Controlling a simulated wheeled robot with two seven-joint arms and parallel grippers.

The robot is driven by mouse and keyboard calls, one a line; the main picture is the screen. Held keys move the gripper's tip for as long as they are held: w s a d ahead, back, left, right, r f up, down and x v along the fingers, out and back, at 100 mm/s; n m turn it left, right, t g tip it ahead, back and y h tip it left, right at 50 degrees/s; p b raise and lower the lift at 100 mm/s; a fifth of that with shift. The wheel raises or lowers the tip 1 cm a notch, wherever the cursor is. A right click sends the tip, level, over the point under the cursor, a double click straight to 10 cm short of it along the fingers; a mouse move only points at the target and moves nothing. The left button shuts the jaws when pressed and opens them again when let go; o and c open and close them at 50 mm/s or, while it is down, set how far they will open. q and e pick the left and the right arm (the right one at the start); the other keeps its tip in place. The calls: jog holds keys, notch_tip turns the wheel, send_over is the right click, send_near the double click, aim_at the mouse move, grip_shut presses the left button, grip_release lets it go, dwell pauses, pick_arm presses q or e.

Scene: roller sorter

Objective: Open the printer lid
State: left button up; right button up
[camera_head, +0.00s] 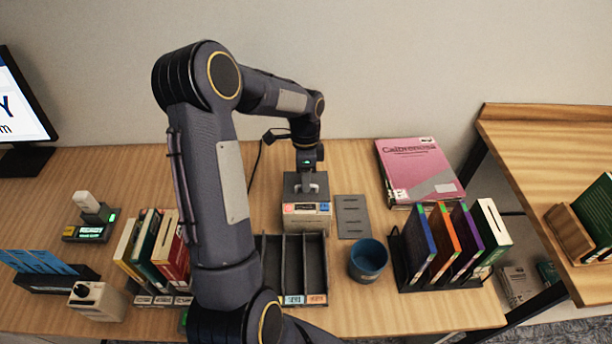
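The printer (305,217) is a small beige box with a dark grey top, pink and blue labels on its front, near the middle of the desk. Its dark grey lid (290,192) looks closed and lies flat. My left gripper (306,188) points down right over the lid, at or very close to it. My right gripper is not in view.
A divided dark tray (326,270) stands in front of the printer. A grey slotted plate (351,216) and a blue cup (368,258) are to its right. Book racks stand on both sides. My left arm hides part of the desk left of the printer.

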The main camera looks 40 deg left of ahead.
pick_arm(q)
jog(key=shift+f, duration=0.1)
grip_shut()
jog(key=shift+d, duration=0.1)
dwell(0.3)
